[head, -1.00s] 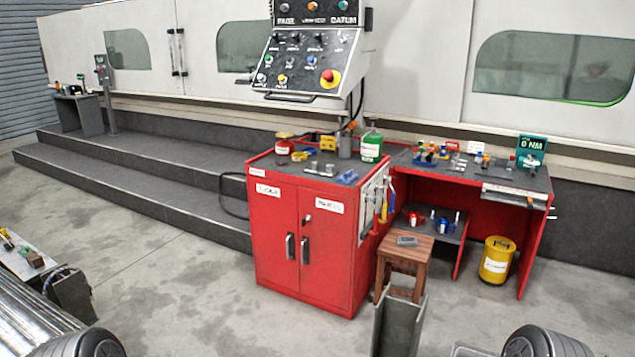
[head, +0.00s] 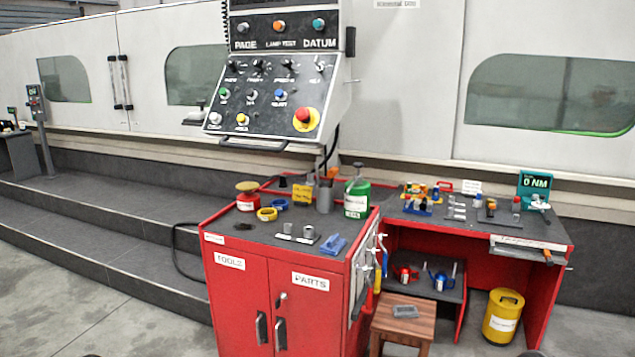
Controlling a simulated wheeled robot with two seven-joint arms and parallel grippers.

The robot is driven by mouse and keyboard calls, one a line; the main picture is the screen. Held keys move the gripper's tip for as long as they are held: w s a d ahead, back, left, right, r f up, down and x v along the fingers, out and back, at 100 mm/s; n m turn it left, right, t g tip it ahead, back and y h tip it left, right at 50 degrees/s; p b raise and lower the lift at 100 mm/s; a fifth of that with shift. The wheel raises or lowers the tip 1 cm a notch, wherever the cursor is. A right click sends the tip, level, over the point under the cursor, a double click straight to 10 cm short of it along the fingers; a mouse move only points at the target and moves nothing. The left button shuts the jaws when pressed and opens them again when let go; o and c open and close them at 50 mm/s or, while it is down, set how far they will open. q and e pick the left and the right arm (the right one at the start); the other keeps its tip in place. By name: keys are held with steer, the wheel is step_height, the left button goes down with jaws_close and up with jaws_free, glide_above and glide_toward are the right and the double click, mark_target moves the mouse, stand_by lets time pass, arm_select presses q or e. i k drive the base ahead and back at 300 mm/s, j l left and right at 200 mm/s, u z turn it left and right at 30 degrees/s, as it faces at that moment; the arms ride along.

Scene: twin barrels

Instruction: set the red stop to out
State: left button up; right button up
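The red stop (head: 303,115) is a red mushroom button on a yellow round base. It sits at the lower right of the sloped grey control panel (head: 262,100), which hangs above the red cabinet. From here I cannot tell whether the button is pressed in or out. Neither of my grippers shows in the head view.
A red tool cabinet (head: 225,285) stands below the panel, with a green bottle (head: 357,197), a grey cup and other items on top. A red workbench (head: 535,232) and wooden stool (head: 402,320) stand to the right. Grey steps (head: 110,235) run left. Open floor lies at lower left.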

mark_target(302, 114)
steer(key=i+j+z, duration=0.75)
steer(key=j, duration=0.2)
steer(key=i+j+z, duration=0.2)
steer(key=j, duration=0.2)
steer(key=j+z, duration=0.25)
steer(key=j, duration=1.3)
steer(key=i+z, duration=0.05)
